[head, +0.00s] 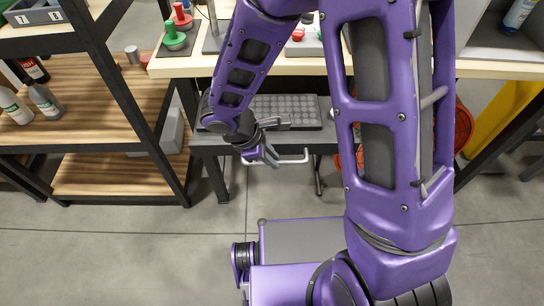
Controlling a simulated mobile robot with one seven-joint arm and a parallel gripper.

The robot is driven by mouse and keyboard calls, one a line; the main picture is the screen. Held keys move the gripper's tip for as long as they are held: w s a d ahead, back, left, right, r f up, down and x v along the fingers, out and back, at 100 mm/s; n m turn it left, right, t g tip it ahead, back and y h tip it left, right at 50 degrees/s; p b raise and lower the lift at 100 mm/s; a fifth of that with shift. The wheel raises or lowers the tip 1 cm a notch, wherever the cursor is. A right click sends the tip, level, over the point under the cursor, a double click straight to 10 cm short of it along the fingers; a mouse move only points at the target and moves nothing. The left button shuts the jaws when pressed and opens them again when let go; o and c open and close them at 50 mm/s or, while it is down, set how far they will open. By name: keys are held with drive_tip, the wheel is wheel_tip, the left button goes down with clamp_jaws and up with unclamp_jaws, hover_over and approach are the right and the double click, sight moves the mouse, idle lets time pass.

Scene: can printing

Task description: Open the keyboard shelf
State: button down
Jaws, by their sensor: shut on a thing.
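The keyboard shelf (212,146) is a dark grey tray under the light wooden workbench (330,67). A grey keyboard (290,108) lies on it and shows below the bench edge. A pale bar handle (292,160) is at the shelf's front. My gripper (266,157) is at the left part of this handle, shut on it. My wrist hides part of the shelf front, and my arm covers its right side. How far out the shelf sits is hard to tell.
A wooden shelf rack (110,175) with bottles (45,100) stands at the left. A red stamp and a green stamp (174,38) are on the bench. A yellow object (500,115) is under the bench at the right. The grey floor (130,255) in front is clear.

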drive_tip(key=shift+a, duration=0.1)
drive_tip(key=c, duration=0.8)
unclamp_jaws()
drive_tip(key=shift+c, duration=0.2)
drive_tip(key=shift+r, duration=0.1)
drive_tip(key=p+v, duration=0.4)
drive_tip(key=v, duration=1.3)
drive_tip(key=shift+r, duration=0.1)
